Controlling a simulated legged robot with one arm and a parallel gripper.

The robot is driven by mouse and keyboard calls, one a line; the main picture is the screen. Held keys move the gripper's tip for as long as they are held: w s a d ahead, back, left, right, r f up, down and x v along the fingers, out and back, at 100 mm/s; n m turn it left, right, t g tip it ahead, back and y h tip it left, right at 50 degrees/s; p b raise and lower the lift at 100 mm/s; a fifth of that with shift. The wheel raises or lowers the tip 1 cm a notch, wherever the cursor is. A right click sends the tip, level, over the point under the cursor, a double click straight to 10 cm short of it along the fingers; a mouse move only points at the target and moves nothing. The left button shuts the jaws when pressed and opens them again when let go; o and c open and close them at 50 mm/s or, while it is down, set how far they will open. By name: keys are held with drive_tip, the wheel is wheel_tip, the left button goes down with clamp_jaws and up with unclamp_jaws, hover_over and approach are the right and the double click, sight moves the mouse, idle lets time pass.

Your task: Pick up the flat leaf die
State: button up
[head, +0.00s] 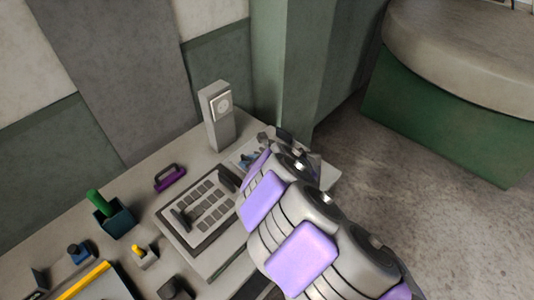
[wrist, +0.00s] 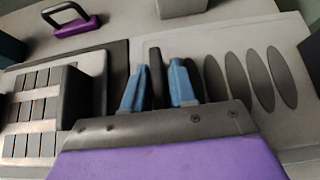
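My gripper (wrist: 156,88) has two blue fingers that stand apart in the wrist view, over a light panel (wrist: 208,42). A dark, narrow, round-topped piece (wrist: 155,70) shows between the fingers, with gaps on both sides. It may be the flat leaf die, but I cannot tell for sure. Its lower part is hidden behind my gripper. To its right, several dark leaf-shaped ovals (wrist: 261,80) lie in a row on the panel. In the head view my gripper (head: 249,158) is small and partly hidden by my arm, over the panel near the grey upright device.
A tray of grey blocks (head: 208,208) lies left of my arm. A green wall and pillar rise behind.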

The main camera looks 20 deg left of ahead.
clamp_jaws()
idle(1.0)
